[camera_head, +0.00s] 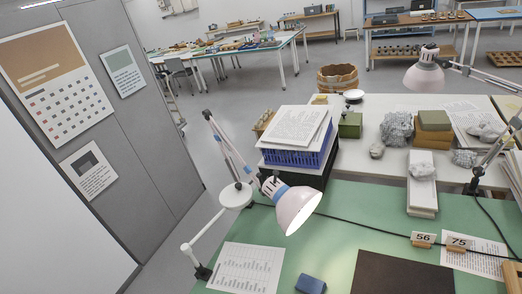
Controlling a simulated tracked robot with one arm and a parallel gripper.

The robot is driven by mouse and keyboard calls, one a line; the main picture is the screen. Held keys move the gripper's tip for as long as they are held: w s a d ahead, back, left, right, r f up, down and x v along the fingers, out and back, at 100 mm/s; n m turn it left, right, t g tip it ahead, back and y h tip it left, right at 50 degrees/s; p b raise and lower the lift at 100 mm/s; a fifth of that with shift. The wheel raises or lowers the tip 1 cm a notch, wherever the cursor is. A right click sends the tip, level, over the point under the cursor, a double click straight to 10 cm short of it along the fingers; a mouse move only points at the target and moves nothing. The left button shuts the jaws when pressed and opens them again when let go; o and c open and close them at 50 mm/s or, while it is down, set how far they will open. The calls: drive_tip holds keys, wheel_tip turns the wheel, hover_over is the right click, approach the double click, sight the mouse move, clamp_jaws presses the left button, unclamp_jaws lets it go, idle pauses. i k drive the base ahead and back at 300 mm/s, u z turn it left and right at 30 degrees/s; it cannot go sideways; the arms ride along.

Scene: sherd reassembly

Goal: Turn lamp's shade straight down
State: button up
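A desk lamp with a pale pink shade (289,205) stands at the near left of the green work table (330,226). Its shade is tilted, with the bright, lit opening facing down and to the right. The jointed white and grey lamp arm (236,195) rises from a dark clamp (203,272) at the table's left edge. A second lamp with a pink shade (424,76) hangs farther back at the right, its opening facing mostly downward. My gripper is not in view, and nothing visible touches the near lamp's shade.
A blue crate (300,158) with papers stands behind the near lamp. A blue block (310,285), a printed sheet (246,268) and a dark board (402,274) lie on the green table. A black cable crosses it. A grey partition (150,100) stands at left.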

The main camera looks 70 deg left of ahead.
sight(295, 204)
drive_tip(key=u, duration=0.5)
drive_tip(key=i, duration=0.95)
drive_tip(key=u, duration=0.9)
drive_tip(key=i, duration=0.35)
drive_tip(key=u, duration=0.2)
drive_tip(key=k, duration=0.95)
drive_tip(key=u, duration=0.2)
drive_tip(key=i, duration=0.95)
drive_tip(key=z, duration=0.05)
